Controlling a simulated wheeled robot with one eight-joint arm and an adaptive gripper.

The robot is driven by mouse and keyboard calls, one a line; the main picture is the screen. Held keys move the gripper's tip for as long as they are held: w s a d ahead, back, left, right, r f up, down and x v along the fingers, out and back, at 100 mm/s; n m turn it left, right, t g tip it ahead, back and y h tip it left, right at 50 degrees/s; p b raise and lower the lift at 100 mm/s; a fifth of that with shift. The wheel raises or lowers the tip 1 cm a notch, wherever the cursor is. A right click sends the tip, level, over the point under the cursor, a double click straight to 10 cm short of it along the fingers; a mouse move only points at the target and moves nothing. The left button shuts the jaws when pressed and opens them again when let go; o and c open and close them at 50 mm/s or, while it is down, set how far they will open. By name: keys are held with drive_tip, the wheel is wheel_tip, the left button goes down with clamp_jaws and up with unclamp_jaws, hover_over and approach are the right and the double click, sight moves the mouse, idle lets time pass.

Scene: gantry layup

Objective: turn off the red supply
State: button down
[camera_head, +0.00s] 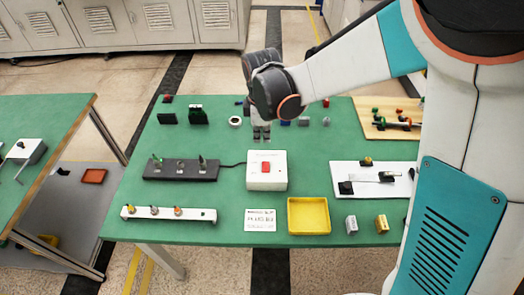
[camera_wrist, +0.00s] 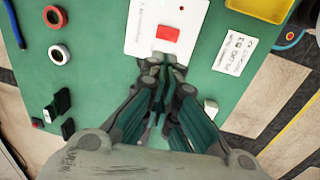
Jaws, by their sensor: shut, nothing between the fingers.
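The supply is a white box (camera_head: 280,183) with a red rocker switch (camera_head: 266,167) on its top, standing mid-table on the green table. A black cable runs from its left side to a dark strip. My gripper (camera_head: 261,138) points down just behind the box in the head view, apart from the switch. In the wrist view the white box (camera_wrist: 140,38) is at the top with its red switch (camera_wrist: 168,33). The closed fingertips (camera_wrist: 166,62) overlap the box's near edge, short of the switch. Nothing is between them. I cannot tell the switch's position.
The dark strip (camera_head: 180,170) with small posts lies left of the box. A yellow tray (camera_head: 309,230) and a printed card (camera_head: 260,220) lie in front. A white plate (camera_head: 350,170) with a fixture is to the right. Small items line the back of the table.

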sight(262, 164)
drive_tip(key=f+b, duration=0.1)
drive_tip(key=f, duration=0.3)
drive_tip(key=w+f+b, duration=0.1)
drive_tip(key=f, duration=0.4)
drive_tip(key=f+b, duration=0.2)
drive_tip(key=f, duration=0.2)
drive_tip(key=shift+w+f, duration=0.3)
drive_tip(key=shift+w, duration=0.05)
drive_tip(key=shift+w+f+b, duration=0.15)
drive_tip(key=shift+f+b, duration=0.3)
drive_tip(key=shift+b, duration=0.1)
drive_tip(key=shift+r, duration=0.15)
drive_tip(key=shift+s, duration=0.25)
